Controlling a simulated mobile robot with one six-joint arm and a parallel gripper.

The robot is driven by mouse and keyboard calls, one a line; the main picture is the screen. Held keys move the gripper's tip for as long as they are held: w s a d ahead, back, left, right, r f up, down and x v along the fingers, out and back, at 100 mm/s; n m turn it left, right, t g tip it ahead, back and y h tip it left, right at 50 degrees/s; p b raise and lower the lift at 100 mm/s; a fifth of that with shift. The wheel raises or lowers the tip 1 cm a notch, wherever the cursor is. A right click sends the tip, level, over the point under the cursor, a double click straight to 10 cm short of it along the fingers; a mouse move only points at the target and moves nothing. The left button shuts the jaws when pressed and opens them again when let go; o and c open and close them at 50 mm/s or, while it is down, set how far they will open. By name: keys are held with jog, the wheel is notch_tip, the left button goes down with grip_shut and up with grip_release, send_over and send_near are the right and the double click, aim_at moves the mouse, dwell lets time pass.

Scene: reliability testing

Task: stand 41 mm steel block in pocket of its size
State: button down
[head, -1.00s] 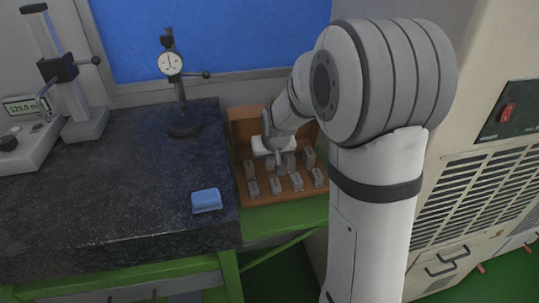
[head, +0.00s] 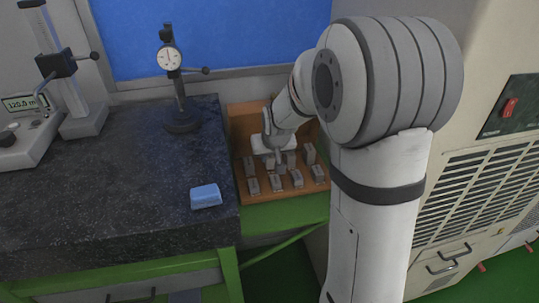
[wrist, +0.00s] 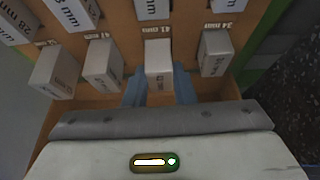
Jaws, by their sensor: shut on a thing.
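My gripper (wrist: 160,88) is shut on a steel block (wrist: 158,58) in the wrist view, with a blue-grey finger on each side of it. The block looks upright, directly below the "41 mm" label on the wooden case (wrist: 120,22). Its lower end is hidden, so I cannot tell whether it is seated in the pocket. In the head view my gripper (head: 277,160) is low over the case (head: 238,118), and the held block is hard to pick out among the others.
Neighbouring steel blocks stand close on both sides, one (wrist: 103,62) to the left and one (wrist: 215,52) by the "34 mm" label. A dark granite plate (head: 130,190) carries a blue block (head: 206,196) and a dial gauge stand (head: 180,95). A cream cabinet (head: 470,120) is on the right.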

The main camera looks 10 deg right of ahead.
jog(key=shift+f+b, duration=0.3)
jog(key=shift+f, duration=0.05)
jog(key=c, duration=1.1)
grip_release()
jog(key=v, duration=0.8)
jog(key=s+g, duration=0.1)
jog(key=s, duration=0.7)
jog(key=s+g, duration=0.1)
jog(key=s, duration=1.4)
jog(key=shift+s+f+g+b, duration=0.35)
jog(key=shift+s+f+g, duration=0.05)
